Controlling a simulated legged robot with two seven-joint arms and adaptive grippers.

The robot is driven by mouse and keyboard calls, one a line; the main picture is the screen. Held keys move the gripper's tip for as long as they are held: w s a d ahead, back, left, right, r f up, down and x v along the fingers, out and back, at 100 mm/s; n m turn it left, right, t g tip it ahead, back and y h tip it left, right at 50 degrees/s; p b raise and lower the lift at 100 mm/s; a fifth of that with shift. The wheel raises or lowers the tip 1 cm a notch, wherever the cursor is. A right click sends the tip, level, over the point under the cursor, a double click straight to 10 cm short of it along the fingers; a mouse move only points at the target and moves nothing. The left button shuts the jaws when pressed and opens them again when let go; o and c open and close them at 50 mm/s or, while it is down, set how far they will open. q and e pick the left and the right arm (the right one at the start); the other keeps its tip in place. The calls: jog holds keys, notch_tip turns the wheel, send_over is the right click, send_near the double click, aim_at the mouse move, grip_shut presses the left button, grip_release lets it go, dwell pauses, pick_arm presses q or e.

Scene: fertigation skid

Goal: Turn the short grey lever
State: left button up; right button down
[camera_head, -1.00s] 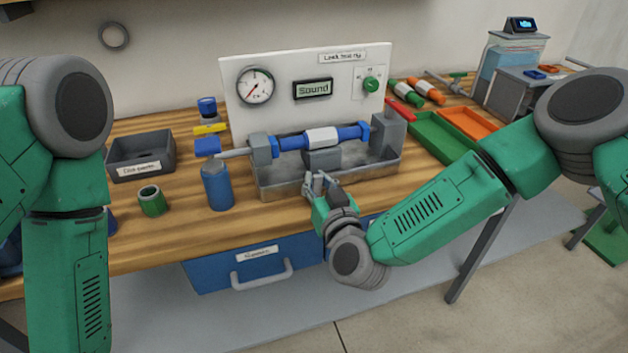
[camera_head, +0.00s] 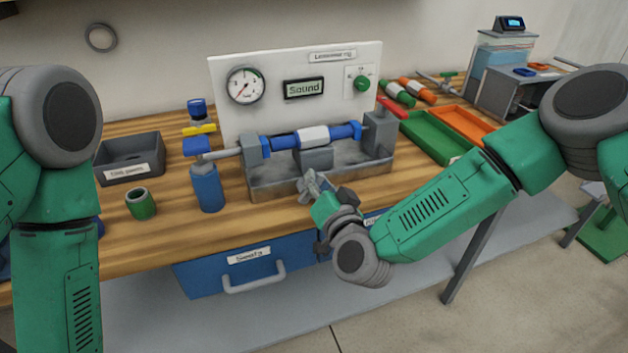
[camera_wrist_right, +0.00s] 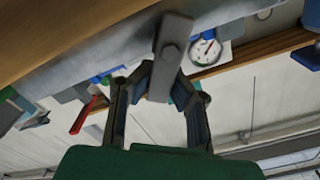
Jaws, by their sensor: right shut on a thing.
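The short grey lever (camera_wrist_right: 168,60) is on the front of the grey metal tray (camera_head: 270,188) of the test rig. In the right wrist view it runs between the fingers of my right gripper (camera_wrist_right: 160,84), with a round bolt head on its face. My right gripper (camera_head: 313,185) is shut on the lever at the tray's front wall.
A blue cylinder (camera_head: 207,188) and a green cup (camera_head: 141,203) stand to the left. Green (camera_head: 432,142) and orange trays lie to the right.

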jog(key=shift+s+f, duration=0.3)
jog(key=shift+f, duration=0.15)
jog(key=c, duration=1.6)
grip_release()
jog(key=shift+o, duration=0.8)
jog(key=shift+d+r, duration=0.15)
jog(key=shift+r, duration=0.15)
jog(key=v, duration=1.2)
